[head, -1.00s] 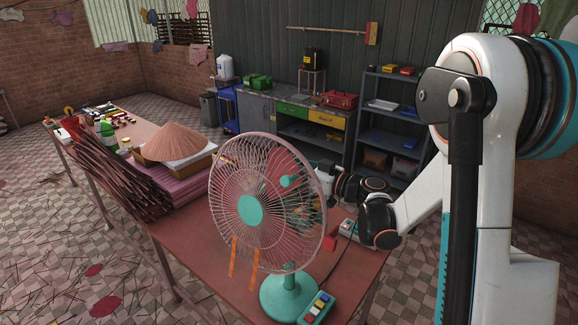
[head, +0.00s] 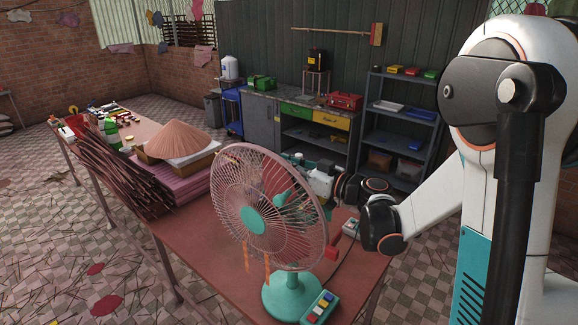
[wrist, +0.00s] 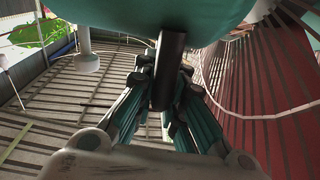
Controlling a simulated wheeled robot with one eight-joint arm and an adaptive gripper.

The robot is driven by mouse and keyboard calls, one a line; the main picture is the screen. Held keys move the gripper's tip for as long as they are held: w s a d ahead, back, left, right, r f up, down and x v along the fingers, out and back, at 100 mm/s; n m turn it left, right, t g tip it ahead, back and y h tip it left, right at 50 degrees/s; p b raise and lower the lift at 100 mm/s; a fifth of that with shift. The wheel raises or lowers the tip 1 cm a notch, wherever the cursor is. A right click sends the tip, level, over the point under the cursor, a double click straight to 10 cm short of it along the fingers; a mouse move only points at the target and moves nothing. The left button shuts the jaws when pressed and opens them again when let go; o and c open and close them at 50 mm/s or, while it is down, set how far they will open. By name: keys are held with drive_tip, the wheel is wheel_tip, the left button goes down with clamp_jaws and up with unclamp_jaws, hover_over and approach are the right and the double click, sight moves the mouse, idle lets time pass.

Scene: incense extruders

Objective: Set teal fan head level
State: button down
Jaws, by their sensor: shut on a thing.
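The teal fan stands at the near end of the red table, on its teal base (head: 288,297). Its round pinkish wire cage, with a teal hub (head: 253,220) in front, faces left toward the head camera. I cannot tell whether the fan head is exactly level. My gripper (wrist: 168,98) is shut on a dark rod (wrist: 172,62) that joins the fan's teal housing (wrist: 150,20) in the wrist view. In the head view my arm reaches in from the right behind the cage; its fingertips are hidden there.
A button box (head: 318,308) sits beside the fan base. Dark incense sticks (head: 125,178) and a conical hat (head: 180,143) on stacked boxes lie farther along the table. Orange ribbons (head: 267,270) hang at the cage. The tabletop left of the base is clear.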

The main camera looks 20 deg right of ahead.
drive_tip(key=c, duration=1.7)
unclamp_jaws()
drive_tip(key=shift+s+f, duration=0.1)
drive_tip(key=shift+o, duration=0.5)
drive_tip(key=shift+s+d, duration=0.1)
drive_tip(key=shift+d, duration=0.15)
drive_tip(key=v, duration=1.1)
drive_tip(key=shift+s, duration=0.3)
